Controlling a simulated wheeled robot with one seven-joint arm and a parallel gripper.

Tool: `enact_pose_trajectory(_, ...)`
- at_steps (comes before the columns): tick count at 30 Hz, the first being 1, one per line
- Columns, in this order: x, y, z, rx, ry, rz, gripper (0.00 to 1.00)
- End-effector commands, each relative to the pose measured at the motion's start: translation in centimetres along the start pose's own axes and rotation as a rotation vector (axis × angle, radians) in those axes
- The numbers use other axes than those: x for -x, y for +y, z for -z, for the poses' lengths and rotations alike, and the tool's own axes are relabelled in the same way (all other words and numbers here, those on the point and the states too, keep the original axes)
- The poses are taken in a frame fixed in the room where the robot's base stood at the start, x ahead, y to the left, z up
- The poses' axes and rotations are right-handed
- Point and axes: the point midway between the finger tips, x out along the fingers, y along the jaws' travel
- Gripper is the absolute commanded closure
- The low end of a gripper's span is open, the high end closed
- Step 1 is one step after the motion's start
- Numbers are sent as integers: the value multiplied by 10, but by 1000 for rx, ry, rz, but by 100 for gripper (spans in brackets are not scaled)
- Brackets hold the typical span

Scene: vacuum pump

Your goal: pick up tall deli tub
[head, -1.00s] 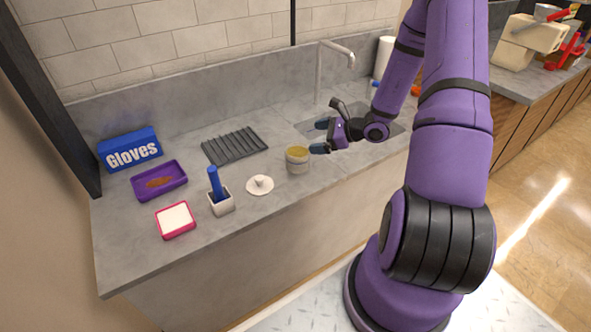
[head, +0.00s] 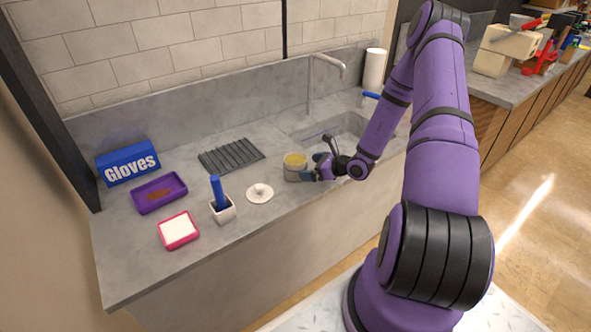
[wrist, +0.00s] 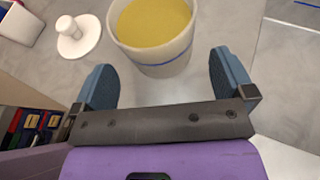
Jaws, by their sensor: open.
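The tall deli tub (head: 294,171) is a round, whitish, open tub with yellow contents, upright on the grey counter in front of the sink. In the wrist view the tub (wrist: 155,50) shows a blue line around its side and is cut off by the top edge. My gripper (head: 309,172) is at the tub's right side in the head view. In the wrist view my gripper (wrist: 163,80) has its two blue fingers apart, one on each side of the tub's near part, with a gap visible at each side. Contact is not visible.
A white knobbed lid (head: 260,193) lies left of the tub. A white holder (head: 223,213) with a blue-handled item, a pink-rimmed tray (head: 161,233), a purple tray (head: 140,203), a gloves box (head: 127,163) and a dark rack (head: 231,155) stand further left. The sink (head: 338,128) is behind.

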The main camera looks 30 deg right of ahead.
Motion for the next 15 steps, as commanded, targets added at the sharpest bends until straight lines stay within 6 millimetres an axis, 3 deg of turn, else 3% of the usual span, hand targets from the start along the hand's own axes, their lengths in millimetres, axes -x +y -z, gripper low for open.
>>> enact_pose_trajectory(10,-43,3,6,0,-1,-2,0)
enact_pose_trajectory(15,-49,3,6,0,1,-2,0)
